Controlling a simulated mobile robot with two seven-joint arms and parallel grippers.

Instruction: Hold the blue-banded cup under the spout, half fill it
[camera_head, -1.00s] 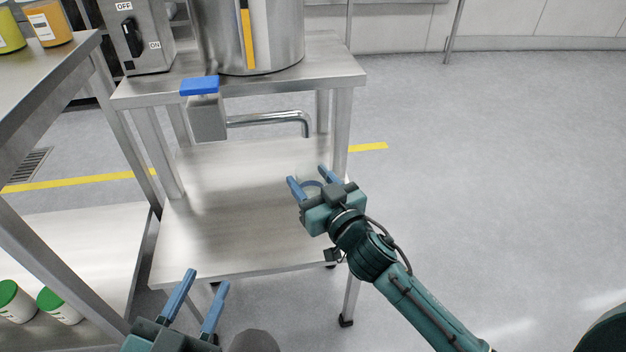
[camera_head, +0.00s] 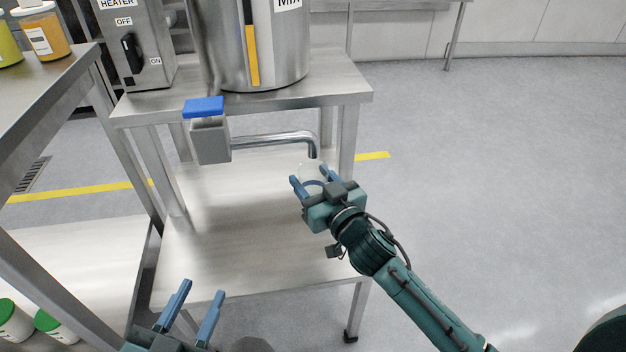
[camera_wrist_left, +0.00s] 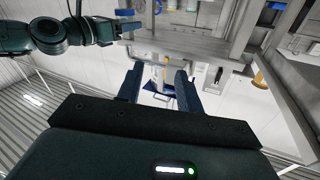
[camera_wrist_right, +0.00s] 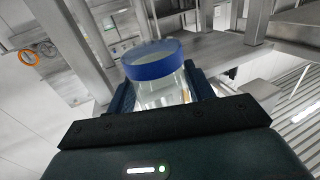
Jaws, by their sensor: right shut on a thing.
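My right gripper (camera_head: 314,182) is shut on a clear cup with a blue band (camera_wrist_right: 153,66). In the right wrist view the cup stands between the fingers with the band around its upper part. In the head view the cup is faint, just below the open end of the spout (camera_head: 270,140). I cannot tell whether it is exactly under the outlet or holds any liquid. The spout runs right from a grey valve box (camera_head: 211,140) with a blue handle (camera_head: 204,106). My left gripper (camera_head: 196,300) is open and empty at the lower left, well short of the handle.
A steel tank (camera_head: 275,60) with an orange level strip stands on the upper shelf, beside a heater box (camera_head: 130,45) with a switch. The lower shelf (camera_head: 230,240) is bare. A side table at left bears jars (camera_head: 45,35); green-lidded tubs (camera_head: 14,320) sit below.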

